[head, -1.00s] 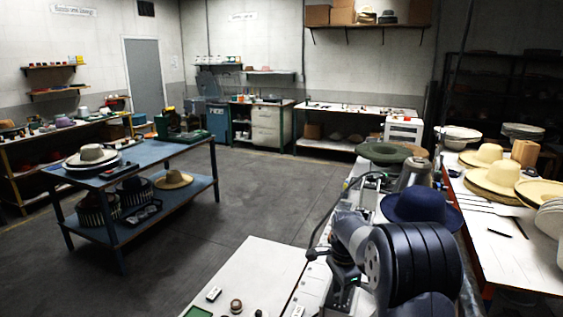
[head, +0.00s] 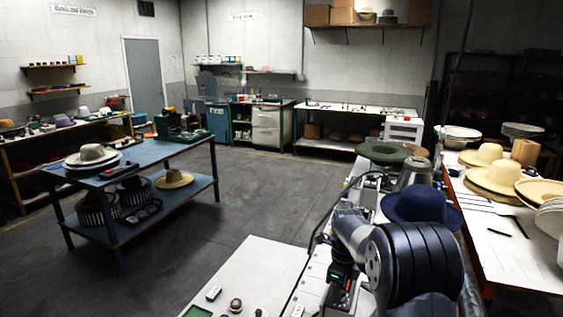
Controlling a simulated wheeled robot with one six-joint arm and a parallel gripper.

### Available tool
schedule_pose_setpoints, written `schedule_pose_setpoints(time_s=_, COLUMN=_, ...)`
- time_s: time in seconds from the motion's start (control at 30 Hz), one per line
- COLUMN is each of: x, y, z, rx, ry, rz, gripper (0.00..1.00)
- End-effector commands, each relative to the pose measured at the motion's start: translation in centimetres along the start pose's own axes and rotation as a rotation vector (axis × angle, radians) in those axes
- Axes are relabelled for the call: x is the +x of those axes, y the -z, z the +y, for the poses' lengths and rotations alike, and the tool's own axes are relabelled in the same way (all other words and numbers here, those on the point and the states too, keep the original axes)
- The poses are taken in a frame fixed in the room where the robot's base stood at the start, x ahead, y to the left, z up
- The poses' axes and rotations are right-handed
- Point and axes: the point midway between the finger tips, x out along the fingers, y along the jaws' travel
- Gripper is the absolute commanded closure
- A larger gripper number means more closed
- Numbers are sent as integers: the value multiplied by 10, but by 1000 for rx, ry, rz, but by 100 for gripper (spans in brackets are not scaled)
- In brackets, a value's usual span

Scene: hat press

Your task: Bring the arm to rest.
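My arm (head: 412,262) shows as dark, rounded links in the lower right of the head view. It is bent over the white work surface, in front of a dark blue felt hat (head: 421,206). My gripper cannot be made out; the end of the arm is hidden or out of the picture.
A dark green hat (head: 384,152) and a grey cone-shaped block (head: 414,173) stand behind the blue hat. A white table (head: 498,247) with straw hats (head: 497,177) is at the right. A blue bench (head: 142,160) stands left; the floor (head: 235,200) between is clear.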

Motion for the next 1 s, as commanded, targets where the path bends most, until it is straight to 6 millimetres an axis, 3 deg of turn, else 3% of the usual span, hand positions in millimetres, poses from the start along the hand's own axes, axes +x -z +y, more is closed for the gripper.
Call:
schedule_pose_setpoints(time_s=0.1, x=0, y=0, z=0, rx=97, ry=0, rz=0, gripper=68)
schedule_pose_setpoints(time_s=0.4, x=-60, y=0, z=-1, rx=96, ry=4, rz=-3, gripper=68)
schedule_pose_setpoints(time_s=0.6, x=-87, y=0, z=0, rx=94, ry=2, rz=-1, gripper=68)
schedule_pose_setpoints(time_s=1.0, x=-98, y=0, z=0, rx=94, ry=0, rz=0, gripper=68)
